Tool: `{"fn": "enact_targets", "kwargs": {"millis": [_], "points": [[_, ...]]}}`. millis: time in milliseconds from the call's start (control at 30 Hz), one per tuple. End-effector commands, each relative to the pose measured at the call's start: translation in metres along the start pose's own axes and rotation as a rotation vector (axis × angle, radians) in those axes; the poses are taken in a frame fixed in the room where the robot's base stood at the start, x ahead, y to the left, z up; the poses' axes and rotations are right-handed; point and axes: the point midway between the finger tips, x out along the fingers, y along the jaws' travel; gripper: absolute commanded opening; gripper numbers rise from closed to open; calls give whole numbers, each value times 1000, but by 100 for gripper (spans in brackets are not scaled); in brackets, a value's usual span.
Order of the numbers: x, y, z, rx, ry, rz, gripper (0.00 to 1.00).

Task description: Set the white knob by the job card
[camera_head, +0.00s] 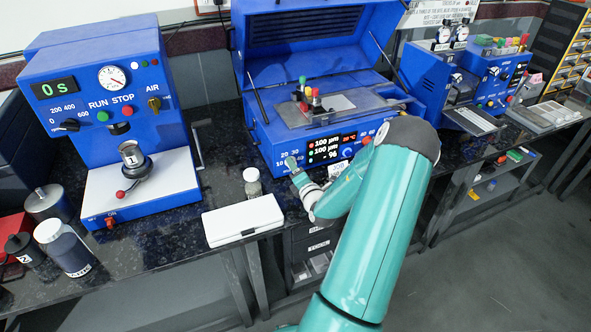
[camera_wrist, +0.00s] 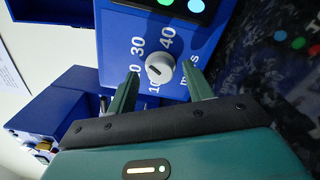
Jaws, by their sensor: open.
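The white knob (camera_wrist: 160,68) sits on a blue panel with 10, 30, 40 and "mm/s" printed around it; a number at its left is partly covered. A short dark mark shows on its face, but I cannot tell exactly which number it points to. My gripper (camera_wrist: 160,70) is open, with one green finger on either side of the knob; contact is unclear. In the head view my gripper (camera_head: 291,162) is at the front of the blue coater (camera_head: 262,150) and hides the knob. A small white card marked "JOB" (camera_head: 337,168) is partly behind my arm.
The coater's display (camera_head: 325,147) shows two "100 µm" lines and a "- %". A white case (camera_head: 243,220) and a small jar (camera_head: 252,184) stand left of my gripper. A blue press (camera_head: 110,110) is farther left. Other blue machines (camera_head: 425,75) stand right.

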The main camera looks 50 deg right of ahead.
Motion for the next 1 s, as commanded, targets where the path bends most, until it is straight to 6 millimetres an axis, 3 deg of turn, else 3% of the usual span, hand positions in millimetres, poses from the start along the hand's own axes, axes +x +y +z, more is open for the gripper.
{"fn": "enact_targets", "kwargs": {"millis": [167,700,1000], "points": [[-16,0,0,0,0,-1,51],[-124,0,0,0,0,-2,51],[-138,0,0,0,0,1,51]]}}
